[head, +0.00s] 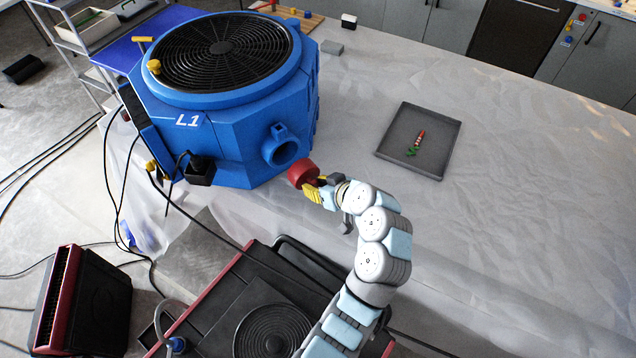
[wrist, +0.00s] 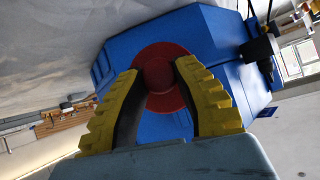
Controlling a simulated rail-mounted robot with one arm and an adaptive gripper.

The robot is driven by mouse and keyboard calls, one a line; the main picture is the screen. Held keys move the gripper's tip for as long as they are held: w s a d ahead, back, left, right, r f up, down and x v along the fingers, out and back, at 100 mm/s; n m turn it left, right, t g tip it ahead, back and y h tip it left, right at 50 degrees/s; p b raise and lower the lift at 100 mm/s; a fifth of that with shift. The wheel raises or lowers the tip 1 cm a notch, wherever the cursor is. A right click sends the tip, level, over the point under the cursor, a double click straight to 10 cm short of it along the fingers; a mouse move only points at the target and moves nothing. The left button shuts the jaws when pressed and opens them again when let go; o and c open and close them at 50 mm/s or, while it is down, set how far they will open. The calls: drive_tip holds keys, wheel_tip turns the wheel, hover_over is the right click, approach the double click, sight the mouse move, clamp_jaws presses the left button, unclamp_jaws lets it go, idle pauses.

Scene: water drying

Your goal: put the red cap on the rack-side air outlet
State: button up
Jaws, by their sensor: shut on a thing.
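The red cap (head: 302,174) is a short round red piece. My gripper (head: 318,188), with yellow ribbed fingers, is shut on it. In the wrist view the red cap (wrist: 160,77) sits between the tips of my gripper (wrist: 158,75), its wide red disc facing the blue machine. The blue machine (head: 225,159) is marked L1 and has a round black grille on top. Its round blue air outlet (head: 284,152) faces my gripper in the head view and looks open. The cap is close to this outlet, slightly below and right of it, apparently apart. In the wrist view the cap hides the outlet.
A grey tray (head: 436,153) with small red and green items lies on the covered table to the right. A black plug with a cable (head: 200,170) is on the machine's front. A red-and-black unit (head: 270,318) stands below. A shelf rack (head: 72,38) is at upper left.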

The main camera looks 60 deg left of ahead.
sight(309, 174)
drive_tip(key=shift+d+f+b, duration=0.1)
drive_tip(key=shift+f+b, duration=0.1)
drive_tip(key=shift+b, duration=0.6)
drive_tip(key=shift+s+a+r+b, duration=0.15)
drive_tip(key=shift+a+b, duration=0.15)
drive_tip(key=shift+a, duration=0.65)
drive_tip(key=shift+s+a+f+b, duration=0.1)
drive_tip(key=shift+a+b, duration=0.2)
drive_tip(key=shift+a, duration=0.7)
drive_tip(key=shift+s+a+r+b, duration=0.15)
drive_tip(key=shift+a+b, duration=0.15)
drive_tip(key=shift+a, duration=0.65)
drive_tip(key=shift+b, duration=0.4)
drive_tip(key=shift+s+a+b, duration=0.2)
drive_tip(key=shift+a+b, duration=0.3)
drive_tip(key=shift+a, duration=0.85)
drive_tip(key=shift+s+a+b, duration=0.2)
drive_tip(key=shift+a+b, duration=0.25)
drive_tip(key=shift+a, duration=0.85)
clamp_jaws()
drive_tip(key=o, duration=1)
unclamp_jaws()
drive_tip(key=shift+d, duration=0.15)
drive_tip(key=shift+w+d+b, duration=0.2)
drive_tip(key=shift+d+b, duration=0.1)
drive_tip(key=shift+d, duration=1.1)
drive_tip(key=shift+w+d+b, duration=0.2)
drive_tip(key=shift+d+b, duration=0.05)
drive_tip(key=shift+d, duration=1.15)
